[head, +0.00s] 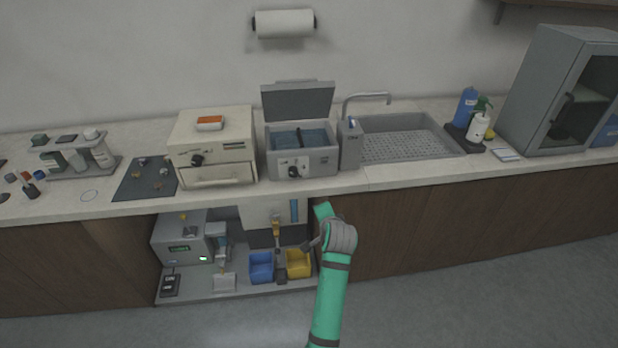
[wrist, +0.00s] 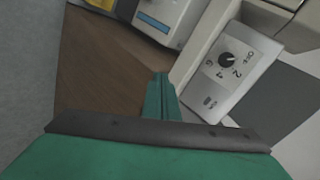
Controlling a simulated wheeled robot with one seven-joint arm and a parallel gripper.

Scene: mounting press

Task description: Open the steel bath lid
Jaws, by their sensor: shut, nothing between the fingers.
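The steel bath (head: 304,163) is a grey box on the counter, left of the sink, with a dark knob on its front. Its lid (head: 298,102) stands raised at the back, near upright, showing the bluish inside with a dark bar-like thing in it. My gripper (wrist: 160,90) is shut and empty in the wrist view. In the head view my green arm reaches up to just below the counter's front edge, below and right of the bath, apart from the lid. The fingertips are hard to make out there.
A cream oven-like box (head: 213,150) stands left of the bath, with a small orange-topped item on it. A grey box (head: 350,145) stands right of the bath, before the sink (head: 410,142). An open lower cabinet holds blue (head: 261,268) and yellow (head: 298,264) bins.

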